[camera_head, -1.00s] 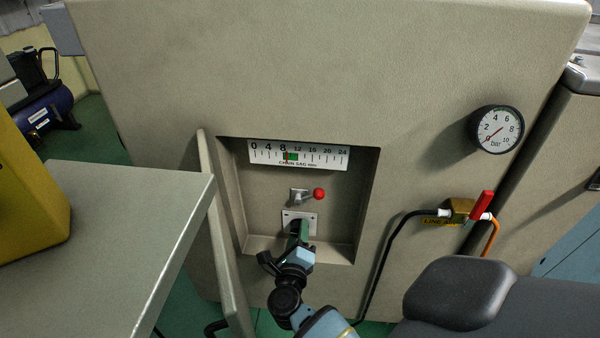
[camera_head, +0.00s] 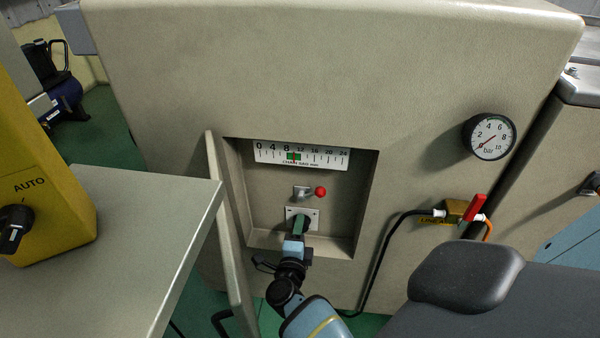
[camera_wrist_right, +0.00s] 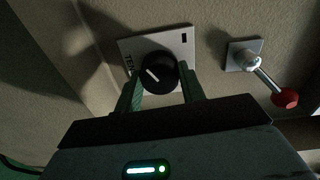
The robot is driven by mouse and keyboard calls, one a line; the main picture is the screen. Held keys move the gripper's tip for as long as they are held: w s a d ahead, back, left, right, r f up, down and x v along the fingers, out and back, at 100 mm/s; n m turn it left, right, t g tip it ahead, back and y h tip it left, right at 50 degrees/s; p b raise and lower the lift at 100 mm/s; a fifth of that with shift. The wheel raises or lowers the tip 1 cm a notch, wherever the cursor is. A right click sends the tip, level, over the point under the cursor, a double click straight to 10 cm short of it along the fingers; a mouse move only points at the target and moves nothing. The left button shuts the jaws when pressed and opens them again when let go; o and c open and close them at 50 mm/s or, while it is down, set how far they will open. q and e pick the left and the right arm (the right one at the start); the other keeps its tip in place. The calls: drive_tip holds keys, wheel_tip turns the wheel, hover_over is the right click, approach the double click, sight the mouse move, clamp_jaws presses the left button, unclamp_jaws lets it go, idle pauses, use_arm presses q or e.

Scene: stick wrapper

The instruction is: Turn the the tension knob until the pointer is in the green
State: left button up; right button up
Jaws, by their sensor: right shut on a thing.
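The tension knob (camera_wrist_right: 159,73) is black and round with a white line, on a pale plate (camera_wrist_right: 181,44) in the recess. My right gripper (camera_wrist_right: 161,85) is shut on it, one green finger on each side. In the head view my right gripper (camera_head: 299,228) hides the knob and covers the lower part of its plate (camera_head: 312,214). The chain sag scale (camera_head: 335,158) is above, with a green band (camera_head: 289,156) near 8 to 12. The thin red pointer (camera_head: 294,157) appears to be inside the green band. My left gripper is not in view.
A lever with a red ball (camera_head: 320,191) sits just above the knob; the ball also shows in the wrist view (camera_wrist_right: 285,97). An open door (camera_head: 226,225) stands left of the recess. A pressure gauge (camera_head: 489,137) and a red-handled valve (camera_head: 474,207) are to the right.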

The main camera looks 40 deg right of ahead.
idle(0.4)
drive_tip(key=o, duration=1)
drive_tip(key=shift+c, duration=0.2)
